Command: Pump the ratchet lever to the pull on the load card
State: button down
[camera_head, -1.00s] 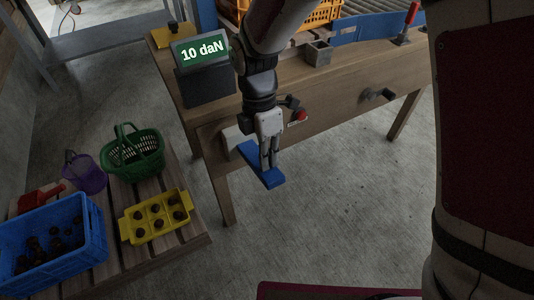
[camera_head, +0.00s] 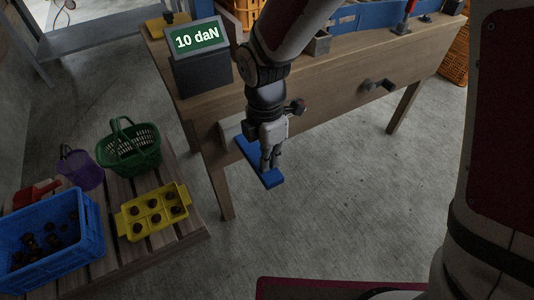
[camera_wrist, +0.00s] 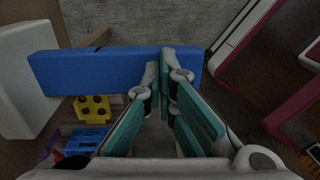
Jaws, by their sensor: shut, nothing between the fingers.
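The ratchet lever is a blue bar (camera_head: 256,163) sticking out from a pale block at the front left of the wooden bench. In the wrist view the blue bar (camera_wrist: 95,70) runs across the upper left. My gripper (camera_head: 268,168) is at the lever's outer end, fingers pointing down. In the wrist view my gripper (camera_wrist: 166,62) is shut, with its tips against or just over the bar; I cannot tell whether they touch. Nothing is between the fingers. A green display (camera_head: 196,39) on the bench reads "10 daN".
The bench (camera_head: 330,85) has a dark crank (camera_head: 379,86) on its front. A low pallet at left holds a blue crate (camera_head: 92,235), a yellow tray (camera_head: 125,228), a green basket (camera_head: 128,160) and a purple bucket (camera_head: 80,172). Floor right of the lever is clear.

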aim_at(270, 171)
jog(key=shift+s+d+f, duration=0.1)
jog(key=shift+s+f, duration=0.1)
jog(key=shift+f, duration=0.8)
jog(key=shift+s+d+f, duration=0.1)
jog(key=shift+s+f, duration=0.05)
jog(key=shift+f, duration=0.9)
jog(key=shift+s+r+p, duration=0.1)
jog(key=shift+r+p, duration=0.35)
jog(key=shift+r, duration=0.1)
notch_tip(270, 171, up, 13)
jog(key=s+d+p, duration=0.2)
jog(key=s+p, duration=0.1)
jog(key=p, duration=0.3)
jog(key=shift+f+p, duration=0.15)
jog(key=shift+p, duration=0.2)
jog(key=shift+w, duration=0.1)
